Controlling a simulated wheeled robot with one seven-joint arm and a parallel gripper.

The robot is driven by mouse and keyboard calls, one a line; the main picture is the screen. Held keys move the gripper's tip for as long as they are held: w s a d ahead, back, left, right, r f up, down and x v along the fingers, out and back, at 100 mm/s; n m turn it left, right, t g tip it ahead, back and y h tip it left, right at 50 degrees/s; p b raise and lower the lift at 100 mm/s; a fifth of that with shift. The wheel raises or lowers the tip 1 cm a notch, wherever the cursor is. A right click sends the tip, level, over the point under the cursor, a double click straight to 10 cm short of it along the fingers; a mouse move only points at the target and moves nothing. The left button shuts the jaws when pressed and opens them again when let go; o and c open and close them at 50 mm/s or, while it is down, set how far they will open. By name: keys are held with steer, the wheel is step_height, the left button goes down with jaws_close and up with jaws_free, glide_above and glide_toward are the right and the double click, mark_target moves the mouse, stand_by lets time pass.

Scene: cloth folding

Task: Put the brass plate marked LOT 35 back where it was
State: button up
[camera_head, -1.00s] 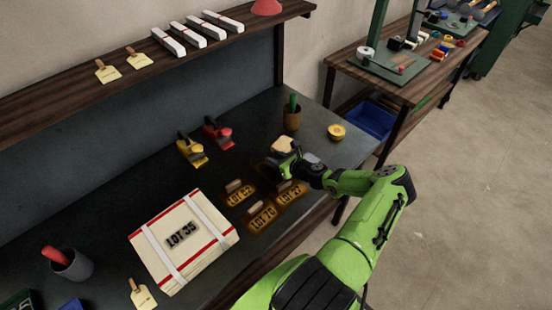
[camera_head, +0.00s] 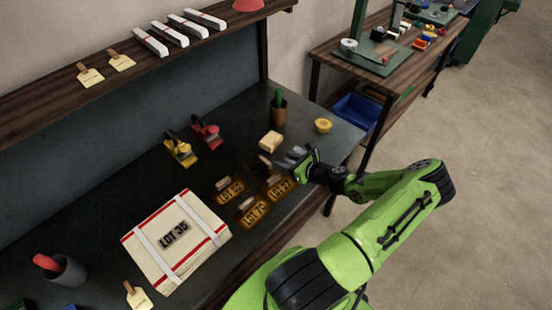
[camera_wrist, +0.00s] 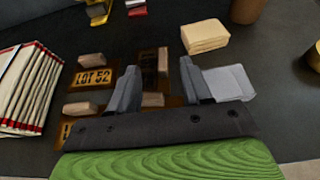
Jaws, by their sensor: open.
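Several brass plates with wooden handles lie grouped on the dark bench. A dark-faced plate (camera_head: 256,167) is at the group's back; its lettering is unreadable, also in the wrist view (camera_wrist: 147,62). One plate reads LOT 52 (camera_head: 230,193), also in the wrist view (camera_wrist: 93,78). Two more plates, a front one (camera_head: 252,214) and a right one (camera_head: 281,189), have lettering too small to read surely. I cannot pick out a plate reading LOT 35. My gripper (camera_head: 290,158) is open and empty, just right of the dark plate; its fingers also show in the wrist view (camera_wrist: 161,85).
A white, red-striped package (camera_head: 165,255) stamped LOT 35 lies at front left. A pale block (camera_head: 270,140) sits behind the plates, near a brown cup (camera_head: 279,110) and yellow round tin (camera_head: 323,125). Yellow (camera_head: 181,150) and red (camera_head: 206,131) tools stand left.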

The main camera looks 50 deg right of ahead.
steer(key=a+r+n+g+y, duration=0.1)
steer(key=a+r+n+g, duration=0.4)
steer(key=a+r+n, duration=0.45)
steer(key=a+r+n+g+y, duration=0.1)
steer(key=a+r+n+g, duration=0.45)
steer(key=a+n, duration=0.6)
steer(key=s+a+r+n+t+h, duration=0.1)
steer(key=s+a+r+n, duration=0.4)
steer(key=s+r+n, duration=0.2)
steer(key=s+a+r+n+t+h, duration=0.1)
steer(key=s+a+r+n, duration=0.4)
steer(key=s+r+n, duration=0.2)
step_height(320, 180, up, 2)
steer(key=shift+s+r+n+t, duration=0.1)
steer(key=shift+s+n+t, duration=0.25)
steer(key=shift+s, duration=0.5)
